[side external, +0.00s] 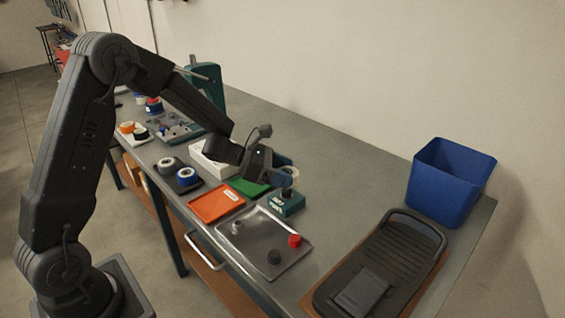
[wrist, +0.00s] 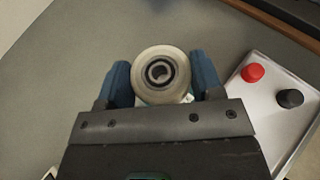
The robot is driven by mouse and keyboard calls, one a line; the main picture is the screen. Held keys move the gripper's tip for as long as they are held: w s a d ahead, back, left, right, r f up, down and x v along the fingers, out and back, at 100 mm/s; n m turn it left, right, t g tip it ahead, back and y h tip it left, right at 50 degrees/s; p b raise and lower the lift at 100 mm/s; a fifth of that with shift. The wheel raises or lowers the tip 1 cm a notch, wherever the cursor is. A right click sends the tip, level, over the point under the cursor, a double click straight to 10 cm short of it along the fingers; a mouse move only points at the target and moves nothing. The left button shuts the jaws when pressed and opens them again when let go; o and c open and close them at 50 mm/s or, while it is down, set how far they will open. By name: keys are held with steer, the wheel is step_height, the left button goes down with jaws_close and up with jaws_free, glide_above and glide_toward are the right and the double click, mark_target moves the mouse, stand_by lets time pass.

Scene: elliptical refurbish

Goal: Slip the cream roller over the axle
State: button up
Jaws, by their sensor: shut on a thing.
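The cream roller (wrist: 144,88) is between the two blue fingers of my gripper (wrist: 160,80) in the wrist view, its round end facing the camera. My gripper is shut on it. Its centre shows dark rings; I cannot tell whether the axle's tip is inside the bore. In the side view my gripper (side external: 283,180) is low, just above a teal block (side external: 289,207) with a white label. A short dark post (side external: 287,193) shows on top of this block, partly hidden by the fingers. A pale round edge shows behind the fingers.
A metal tray (side external: 270,262) holds a red knob (side external: 295,240), a dark knob (side external: 274,257) and a grey piece. An orange tray (side external: 217,203) and a green tray (side external: 246,187) lie alongside.

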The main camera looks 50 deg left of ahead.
steer(key=shift+f, duration=0.8)
steer(key=shift+f, duration=0.5)
stand_by(0.9)
steer(key=o, duration=0.7)
steer(key=shift+f, duration=0.1)
steer(key=v, duration=1.1)
stand_by(0.4)
